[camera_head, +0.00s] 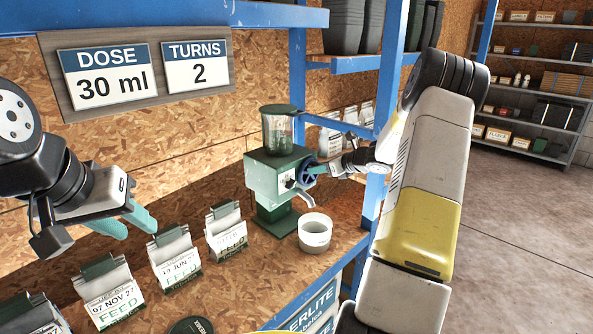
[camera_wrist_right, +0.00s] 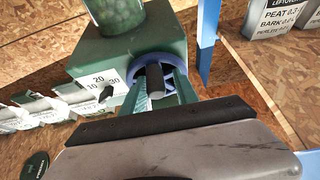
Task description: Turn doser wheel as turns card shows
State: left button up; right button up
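The green doser (camera_head: 273,178) stands on the bench with a clear hopper on top. Its blue wheel (camera_head: 308,173) faces right and shows in the right wrist view (camera_wrist_right: 172,70) with a dark handle (camera_wrist_right: 155,80). My right gripper (camera_wrist_right: 160,95) has its teal fingers on both sides of this handle and appears closed on it. The turns card (camera_head: 197,67) reads 2; the dose card (camera_head: 107,77) reads 30 ml. The dial (camera_wrist_right: 100,83) shows 10, 20 and 30; its black pointer's exact setting is unclear. My left gripper (camera_head: 130,218) is open and empty above the bench at left.
A white pot (camera_head: 314,232) stands below the doser's spout. Several feed bags (camera_head: 175,260) stand in a row along the bench. A dark round lid (camera_head: 190,326) lies near the front. A blue shelf post (camera_head: 380,150) rises close to my right arm.

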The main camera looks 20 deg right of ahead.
jog(key=shift+o, duration=0.3)
jog(key=shift+w+a+r, duration=0.1)
jog(key=shift+a+r, duration=0.15)
jog(key=shift+a, duration=0.2)
jog(key=shift+w+a+r, duration=0.1)
jog(key=shift+a+r, duration=0.1)
jog(key=shift+a, duration=0.25)
jog(key=shift+s+d, duration=0.4)
jog(key=shift+s, duration=0.35)
jog(key=s+d, duration=0.3)
jog(key=s, duration=0.2)
jog(key=shift+s+d+f, duration=0.2)
jog(key=shift+s+d, duration=0.05)
jog(key=shift+d, duration=0.15)
jog(key=s+a+r+n+g+y, duration=0.1)
jog(key=s+a+r+n+g, duration=0.2)
jog(key=s+a+r+n, duration=0.45)
jog(key=s+a+r+n+g, duration=0.2)
jog(key=s+a+r+n, duration=0.15)
jog(key=a+n, duration=0.45)
jog(key=s+a+r+n+h, duration=0.2)
jog(key=s+n, duration=0.5)
jog(key=s, duration=0.4)
jog(key=s+a+r+n+h, duration=0.1)
jog(key=s+a+n+h, duration=0.2)
jog(key=s+n, duration=0.5)
jog(key=s, duration=0.3)
jog(key=shift+s+r, duration=0.35)
jog(key=shift+r, duration=0.05)
